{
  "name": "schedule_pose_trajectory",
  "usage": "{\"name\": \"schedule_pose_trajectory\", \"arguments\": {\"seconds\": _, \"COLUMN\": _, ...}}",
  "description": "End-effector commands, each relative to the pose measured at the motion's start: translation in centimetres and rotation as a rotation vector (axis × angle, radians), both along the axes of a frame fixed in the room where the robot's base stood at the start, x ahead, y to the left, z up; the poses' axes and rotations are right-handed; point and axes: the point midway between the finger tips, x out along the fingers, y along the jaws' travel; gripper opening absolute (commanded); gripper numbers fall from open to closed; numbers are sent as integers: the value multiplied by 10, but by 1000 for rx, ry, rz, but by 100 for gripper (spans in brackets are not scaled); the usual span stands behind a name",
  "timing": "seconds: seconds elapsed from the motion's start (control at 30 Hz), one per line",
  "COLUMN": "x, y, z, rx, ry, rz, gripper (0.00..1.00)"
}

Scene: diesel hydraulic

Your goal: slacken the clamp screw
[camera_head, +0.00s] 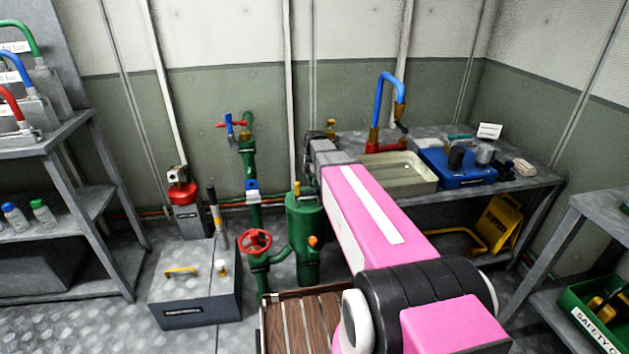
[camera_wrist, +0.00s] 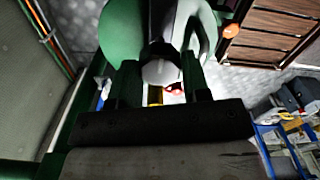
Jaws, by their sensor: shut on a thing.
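In the wrist view my gripper (camera_wrist: 160,82) has its two dark fingers on either side of a rounded grey piece, which I take to be the clamp screw (camera_wrist: 161,71). It is shut on this piece. A larger pale grey part (camera_wrist: 185,25) lies just beyond, against a green body. In the head view the green vessel (camera_head: 305,250) stands beside the pipework, left of my pink arm. My arm hides the clamp screw there, and the fingertips cannot be made out.
A red handwheel (camera_head: 255,242) and green pipework stand left of the vessel. A grey box (camera_head: 195,290) is on the floor further left. A brown slatted platform (camera_head: 300,325) lies in front. A bench with a sink tray (camera_head: 398,174) and blue case (camera_head: 457,168) stands behind on the right.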

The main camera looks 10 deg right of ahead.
Motion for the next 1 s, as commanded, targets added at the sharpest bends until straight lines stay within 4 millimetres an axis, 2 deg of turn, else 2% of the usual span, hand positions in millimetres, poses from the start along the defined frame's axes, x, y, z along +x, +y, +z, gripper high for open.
{"name": "schedule_pose_trajectory", "arguments": {"seconds": 0.37, "x": 0, "y": 0, "z": 0, "rx": 0, "ry": 0, "rz": 6, "gripper": 19}}
{"name": "schedule_pose_trajectory", "arguments": {"seconds": 0.4, "x": 0, "y": 0, "z": 0, "rx": 0, "ry": 0, "rz": 6, "gripper": 56}}
{"name": "schedule_pose_trajectory", "arguments": {"seconds": 0.43, "x": 0, "y": 0, "z": 0, "rx": 0, "ry": 0, "rz": 5, "gripper": 66}}
{"name": "schedule_pose_trajectory", "arguments": {"seconds": 0.47, "x": 0, "y": 0, "z": 0, "rx": 0, "ry": 0, "rz": 5, "gripper": 69}}
{"name": "schedule_pose_trajectory", "arguments": {"seconds": 0.77, "x": 0, "y": 0, "z": 1, "rx": 0, "ry": 0, "rz": 4, "gripper": 69}}
{"name": "schedule_pose_trajectory", "arguments": {"seconds": 0.87, "x": 0, "y": 0, "z": 7, "rx": 0, "ry": -1, "rz": 4, "gripper": 69}}
{"name": "schedule_pose_trajectory", "arguments": {"seconds": 1.0, "x": 0, "y": 0, "z": 25, "rx": 0, "ry": -2, "rz": 4, "gripper": 69}}
